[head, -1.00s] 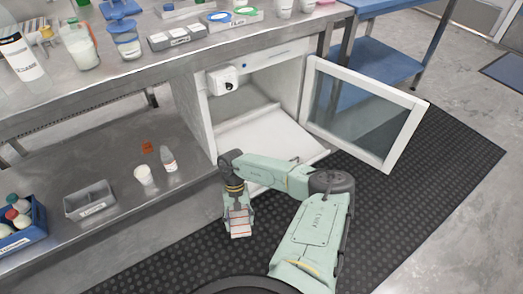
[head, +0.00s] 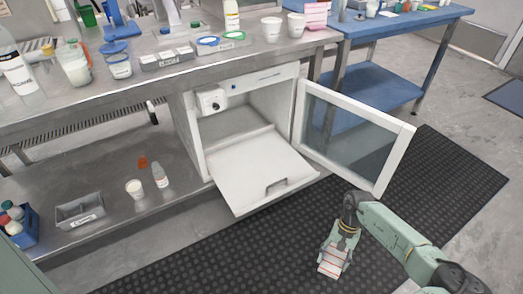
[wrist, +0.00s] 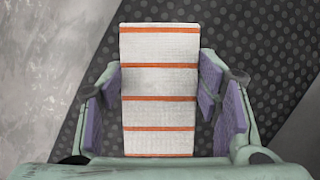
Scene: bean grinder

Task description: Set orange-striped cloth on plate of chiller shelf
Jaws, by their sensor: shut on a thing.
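The orange-striped cloth (head: 330,264) is white with thin orange lines. In the wrist view the cloth (wrist: 160,88) is a flat rectangle between the purple finger pads. My gripper (head: 334,258) is shut on it, above the black floor mat, to the right of and in front of the chiller; the gripper also shows in the wrist view (wrist: 162,100). The chiller (head: 240,120) stands open under the steel bench. Its white shelf plate (head: 250,165) is pulled out, has a grey handle at its front edge, and is bare.
The chiller's glass door (head: 350,140) is swung open to the right, between the chiller and the blue table (head: 375,85). A white cup (head: 134,189), a bottle (head: 160,176) and a grey bin (head: 79,211) stand on the lower bench shelf.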

